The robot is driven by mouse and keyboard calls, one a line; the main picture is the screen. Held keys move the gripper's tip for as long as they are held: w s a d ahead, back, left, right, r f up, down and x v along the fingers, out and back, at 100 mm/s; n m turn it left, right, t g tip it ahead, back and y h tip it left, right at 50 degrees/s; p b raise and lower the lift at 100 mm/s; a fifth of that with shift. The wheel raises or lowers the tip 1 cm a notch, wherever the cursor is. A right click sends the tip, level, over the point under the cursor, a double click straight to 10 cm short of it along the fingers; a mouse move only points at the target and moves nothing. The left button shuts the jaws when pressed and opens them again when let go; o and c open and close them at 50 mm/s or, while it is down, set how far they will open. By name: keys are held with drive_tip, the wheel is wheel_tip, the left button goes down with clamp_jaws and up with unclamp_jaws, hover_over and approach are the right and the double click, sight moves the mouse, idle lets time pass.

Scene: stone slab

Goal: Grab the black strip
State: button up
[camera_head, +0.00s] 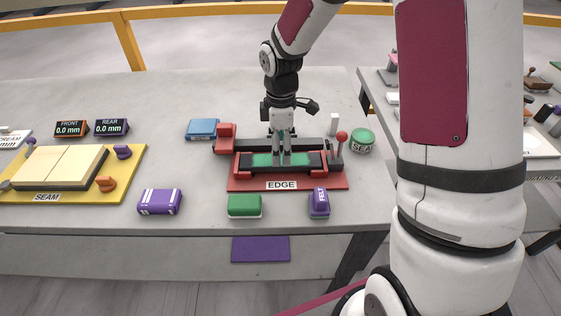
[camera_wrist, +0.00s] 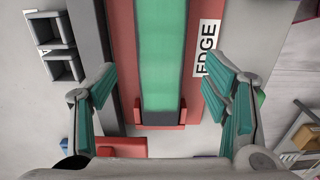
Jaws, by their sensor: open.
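A black strip (camera_head: 245,161) lies lengthwise in the red fixture labelled EDGE (camera_head: 240,184); its middle is covered by a green band. In the wrist view the green band (camera_wrist: 162,55) runs down the middle, and the strip's dark end (camera_wrist: 160,103) sits between the red end walls (camera_wrist: 137,112). My gripper (camera_head: 286,161) points down over the fixture and hides part of the strip. In the wrist view my open gripper (camera_wrist: 160,92) has one finger on each side of the strip, with nothing between the pads. Its exact height above the strip is unclear.
A dark grey bar (camera_wrist: 120,45) runs along the fixture's rear side. A red block (camera_head: 226,131) stands at back left, and a red-knobbed lever (camera_head: 341,137) at right. Green (camera_head: 245,205) and purple (camera_head: 319,203) blocks sit in front. A yellow SEAM board (camera_head: 125,165) lies left.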

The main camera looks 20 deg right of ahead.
sight(281, 159)
drive_tip(key=shift+f, duration=2)
drive_tip(key=c, duration=1.6)
drive_tip(key=shift+r, duration=0.1)
drive_tip(key=shift+c, duration=0.2)
